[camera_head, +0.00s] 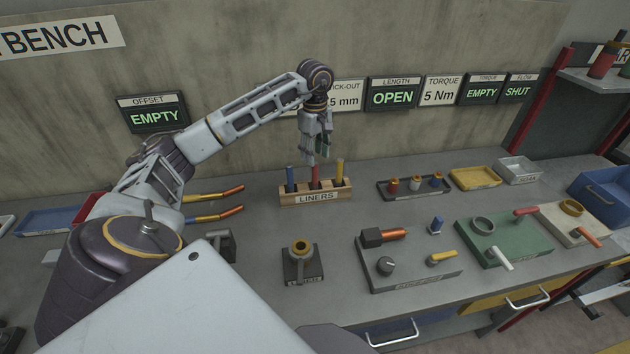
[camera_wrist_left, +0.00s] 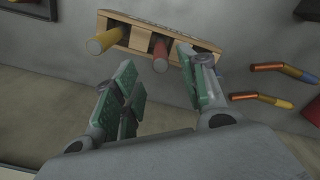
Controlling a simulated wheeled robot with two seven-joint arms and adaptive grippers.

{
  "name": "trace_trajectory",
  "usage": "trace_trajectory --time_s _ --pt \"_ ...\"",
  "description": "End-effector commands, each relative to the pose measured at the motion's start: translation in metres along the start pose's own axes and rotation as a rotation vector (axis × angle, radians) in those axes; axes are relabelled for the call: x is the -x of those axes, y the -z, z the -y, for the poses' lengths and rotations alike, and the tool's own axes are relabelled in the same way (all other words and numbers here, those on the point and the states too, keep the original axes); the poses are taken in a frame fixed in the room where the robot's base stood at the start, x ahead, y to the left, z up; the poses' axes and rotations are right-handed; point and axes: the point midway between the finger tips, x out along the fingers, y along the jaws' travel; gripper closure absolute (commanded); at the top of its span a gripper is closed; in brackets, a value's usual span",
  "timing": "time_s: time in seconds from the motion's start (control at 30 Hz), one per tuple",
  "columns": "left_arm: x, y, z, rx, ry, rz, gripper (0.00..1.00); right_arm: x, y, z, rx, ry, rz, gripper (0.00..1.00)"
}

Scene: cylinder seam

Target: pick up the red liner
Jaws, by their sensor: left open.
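The red liner (camera_head: 315,176) stands upright in the middle of the wooden liner rack (camera_head: 322,196), with a blue liner (camera_head: 290,179) to its left and a yellow liner (camera_head: 339,171) to its right. My left gripper (camera_head: 316,160) is open and points down just above the red liner. In the left wrist view the red liner (camera_wrist_left: 160,55) shows beyond the open fingers (camera_wrist_left: 160,85), apart from them, and the yellow liner (camera_wrist_left: 104,40) is to its left. The blue liner is not clearly seen there. My right gripper is in neither view.
A fixture with a yellow ring (camera_head: 301,258) stands in front of the rack. A small tray (camera_head: 413,190) with capped pieces and a grey plate with a knob (camera_head: 408,266) are to the right. Orange-tipped tools (camera_head: 217,215) lie to the left. The wall is close behind.

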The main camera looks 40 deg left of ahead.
Motion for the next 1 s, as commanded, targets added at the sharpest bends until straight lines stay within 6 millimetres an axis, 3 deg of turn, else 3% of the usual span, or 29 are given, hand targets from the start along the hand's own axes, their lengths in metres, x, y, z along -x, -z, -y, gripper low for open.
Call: trace_trajectory --time_s 0.47,1.0 --pt "-0.004 0.0 0.0 0.0 0.002 0.0 0.57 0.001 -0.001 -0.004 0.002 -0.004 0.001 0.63" --pt "-0.043 -0.002 0.002 0.001 0.002 0.001 0.57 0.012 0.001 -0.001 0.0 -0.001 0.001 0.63"
